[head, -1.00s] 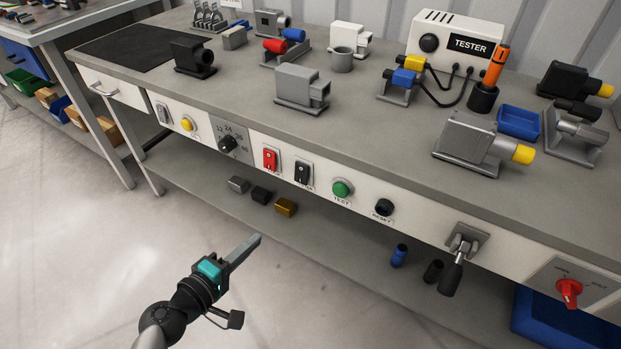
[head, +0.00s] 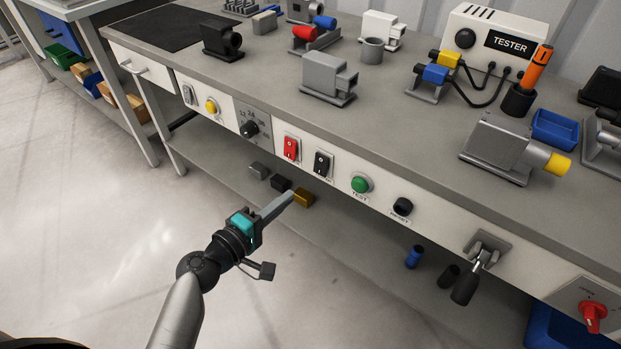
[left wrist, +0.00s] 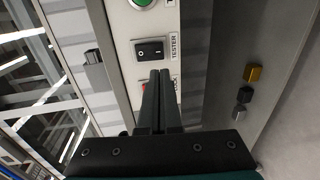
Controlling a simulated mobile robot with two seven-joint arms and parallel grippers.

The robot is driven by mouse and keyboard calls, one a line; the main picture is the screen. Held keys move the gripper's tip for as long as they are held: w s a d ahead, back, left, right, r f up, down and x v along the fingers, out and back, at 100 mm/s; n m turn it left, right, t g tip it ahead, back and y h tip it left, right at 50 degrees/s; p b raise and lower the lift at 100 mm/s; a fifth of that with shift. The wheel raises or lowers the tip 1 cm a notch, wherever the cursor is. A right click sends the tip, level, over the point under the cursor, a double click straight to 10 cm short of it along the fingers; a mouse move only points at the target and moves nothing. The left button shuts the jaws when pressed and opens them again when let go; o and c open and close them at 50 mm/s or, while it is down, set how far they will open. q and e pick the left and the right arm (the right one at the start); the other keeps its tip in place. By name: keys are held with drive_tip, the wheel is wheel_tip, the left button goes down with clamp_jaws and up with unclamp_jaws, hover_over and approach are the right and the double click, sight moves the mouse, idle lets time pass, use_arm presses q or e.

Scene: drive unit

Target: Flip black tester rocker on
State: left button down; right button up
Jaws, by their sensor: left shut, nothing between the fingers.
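The black tester rocker (head: 322,163) sits on the white front panel of the bench, between the red rocker (head: 291,148) and the green button (head: 361,185). In the left wrist view the black rocker (left wrist: 150,50) shows its "O" and "I" marks beside a TESTER label; which side is pressed is not clear. My left gripper (head: 289,198) is shut and empty, in front of and below the panel, apart from the rocker. In the left wrist view its fingertips (left wrist: 160,73) point just below the black rocker and partly cover the red rocker (left wrist: 145,86). My right gripper is not in view.
A black RESET button (head: 402,206), a lever (head: 473,268) and a red rotary switch (head: 592,316) lie along the panel to the right. A dial (head: 249,129) is at left. Small blocks (head: 303,198) rest on the lower shelf. Floor before the bench is clear.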

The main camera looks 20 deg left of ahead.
sight(319, 173)
use_arm(q)
drive_tip(key=b+x, duration=0.1)
drive_tip(key=x, duration=0.7)
drive_tip(key=shift+w, duration=0.1)
drive_tip(key=shift+w+d+f, duration=0.1)
drive_tip(key=shift+w+d, duration=0.15)
drive_tip(key=shift+w, duration=0.3)
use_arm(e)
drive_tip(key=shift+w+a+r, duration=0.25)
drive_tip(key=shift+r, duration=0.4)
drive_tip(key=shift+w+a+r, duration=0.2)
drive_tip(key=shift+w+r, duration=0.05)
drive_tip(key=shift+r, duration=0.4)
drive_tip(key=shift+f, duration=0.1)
use_arm(q)
drive_tip(key=b, duration=0.3)
drive_tip(key=shift+w+f+t, duration=0.2)
drive_tip(key=shift+f+t, duration=0.05)
drive_tip(key=shift+t, duration=0.05)
drive_tip(key=shift+r, duration=0.15)
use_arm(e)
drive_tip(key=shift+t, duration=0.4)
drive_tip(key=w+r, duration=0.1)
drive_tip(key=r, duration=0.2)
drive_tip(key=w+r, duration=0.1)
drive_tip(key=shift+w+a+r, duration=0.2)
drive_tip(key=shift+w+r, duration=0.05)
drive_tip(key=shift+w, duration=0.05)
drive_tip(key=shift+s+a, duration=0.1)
